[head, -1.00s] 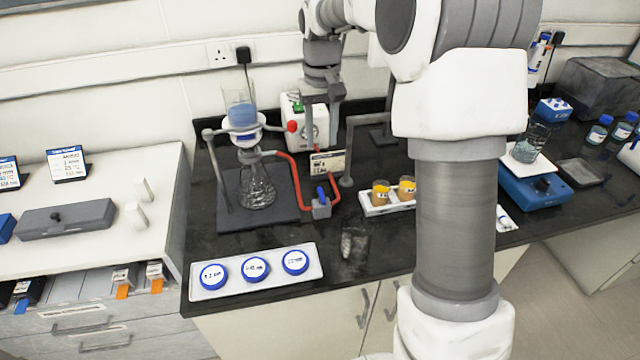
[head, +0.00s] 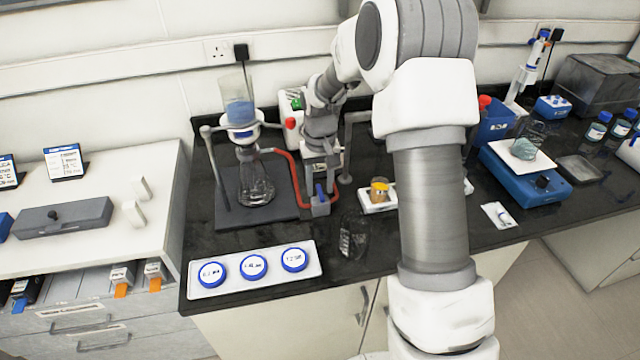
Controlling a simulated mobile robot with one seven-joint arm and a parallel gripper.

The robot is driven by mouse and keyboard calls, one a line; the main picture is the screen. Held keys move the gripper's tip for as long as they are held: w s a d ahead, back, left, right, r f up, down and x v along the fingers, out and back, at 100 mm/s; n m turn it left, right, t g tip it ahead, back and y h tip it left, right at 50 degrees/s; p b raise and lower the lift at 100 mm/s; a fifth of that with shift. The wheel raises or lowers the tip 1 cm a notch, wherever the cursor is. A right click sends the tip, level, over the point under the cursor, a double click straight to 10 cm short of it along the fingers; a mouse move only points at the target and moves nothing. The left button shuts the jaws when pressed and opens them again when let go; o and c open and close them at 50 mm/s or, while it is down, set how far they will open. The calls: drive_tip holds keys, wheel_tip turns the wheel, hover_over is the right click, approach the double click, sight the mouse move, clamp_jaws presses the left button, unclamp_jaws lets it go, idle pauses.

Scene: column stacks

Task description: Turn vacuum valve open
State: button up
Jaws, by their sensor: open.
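The vacuum valve (head: 320,205) is a small grey block with a blue lever (head: 320,190) on top, joined to a red hose (head: 284,154). The hose runs to the filter flask (head: 256,186), which has a funnel with blue contents (head: 240,114) above it. My gripper (head: 321,178) is above the valve, pointing down, with its fingers around or just behind the blue lever. It is open; I cannot tell whether a finger touches the lever. The white vacuum pump (head: 289,121) with a red knob stands behind, partly hidden by my arm.
A white tray with blue-lidded dishes (head: 253,266) lies at the front left. An empty glass (head: 353,236) stands right of the valve. A holder with an orange-filled cup (head: 379,190) is close by on the right.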

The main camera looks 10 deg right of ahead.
drive_tip(key=shift+c, duration=0.2)
clamp_jaws()
idle(0.3)
drive_tip(key=n, duration=0.4)
drive_tip(key=shift+n, duration=0.3)
drive_tip(key=n+p, duration=0.1)
drive_tip(key=n, duration=0.3)
drive_tip(key=shift+s+a, duration=0.1)
drive_tip(key=n+p, duration=0.1)
drive_tip(key=n, duration=0.4)
drive_tip(key=shift+a+n+p, duration=0.1)
drive_tip(key=shift+n+p, duration=0.2)
drive_tip(key=shift+n, duration=0.1)
drive_tip(key=shift+s+n+p, duration=0.1)
drive_tip(key=shift+n+p, duration=0.45)
drive_tip(key=shift+n, duration=1.25)
